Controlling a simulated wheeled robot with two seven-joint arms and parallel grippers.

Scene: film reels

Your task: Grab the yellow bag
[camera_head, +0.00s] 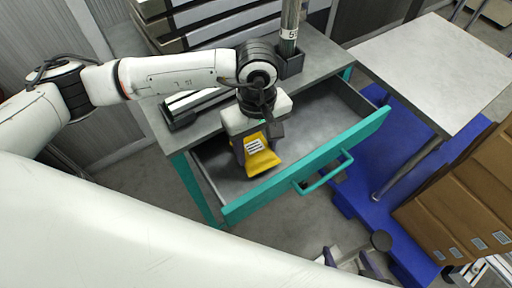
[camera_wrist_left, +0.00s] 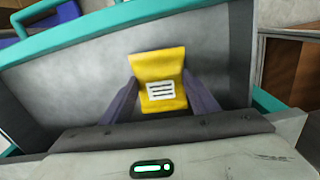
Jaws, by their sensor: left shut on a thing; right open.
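The yellow bag (camera_head: 261,160) with a white label is in the open drawer (camera_head: 316,116) in the head view. My left gripper (camera_head: 256,143) reaches down into the drawer and is shut on the bag. In the left wrist view the bag (camera_wrist_left: 158,66) sits between the two dark fingers of the left gripper (camera_wrist_left: 158,97), its label facing the camera. Whether the bag touches the drawer floor is hard to tell. My right gripper (camera_head: 362,262) is partly in view at the bottom of the head view, away from the drawer, open and apart from the bag.
The drawer has a teal front (camera_head: 240,207) with a teal handle (camera_head: 326,174). A grey worktop (camera_head: 318,52) lies above it. A white table (camera_head: 440,70), a blue platform (camera_head: 385,195) and brown boxes (camera_head: 465,205) stand at the right. The drawer's right part is empty.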

